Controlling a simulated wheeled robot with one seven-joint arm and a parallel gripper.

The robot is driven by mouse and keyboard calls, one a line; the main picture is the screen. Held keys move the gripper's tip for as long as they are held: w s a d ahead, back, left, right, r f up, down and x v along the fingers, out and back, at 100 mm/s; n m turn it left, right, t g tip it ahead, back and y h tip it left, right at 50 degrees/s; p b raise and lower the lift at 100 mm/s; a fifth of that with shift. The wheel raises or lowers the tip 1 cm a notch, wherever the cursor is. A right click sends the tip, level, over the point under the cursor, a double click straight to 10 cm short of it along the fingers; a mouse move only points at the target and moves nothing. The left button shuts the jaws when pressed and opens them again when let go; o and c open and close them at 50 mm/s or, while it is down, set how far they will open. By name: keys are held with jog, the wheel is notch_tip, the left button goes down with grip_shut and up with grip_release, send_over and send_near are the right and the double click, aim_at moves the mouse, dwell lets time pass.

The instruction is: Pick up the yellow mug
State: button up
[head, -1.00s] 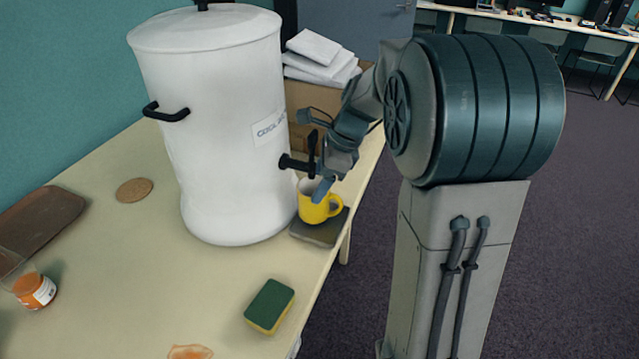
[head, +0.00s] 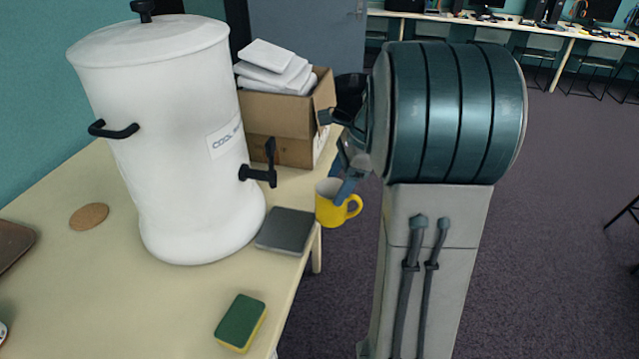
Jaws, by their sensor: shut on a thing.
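The yellow mug (head: 331,214) has a pale inside and its handle points right. It hangs in the air just past the right edge of the table, beside the dark square drip tray (head: 287,229). My gripper (head: 346,188) is shut on the mug's rim from above. The mug looks roughly upright. Part of the gripper is hidden behind my arm.
A large white drinks urn (head: 185,140) with a black tap (head: 258,176) stands on the table (head: 150,310). A cardboard box (head: 285,120) with folded white cloths is behind it. A green and yellow sponge (head: 241,322) and a cork coaster (head: 89,216) lie on the table.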

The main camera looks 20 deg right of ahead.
jog(key=s+d, duration=0.1)
jog(key=d, duration=0.5)
jog(key=shift+s, duration=0.3)
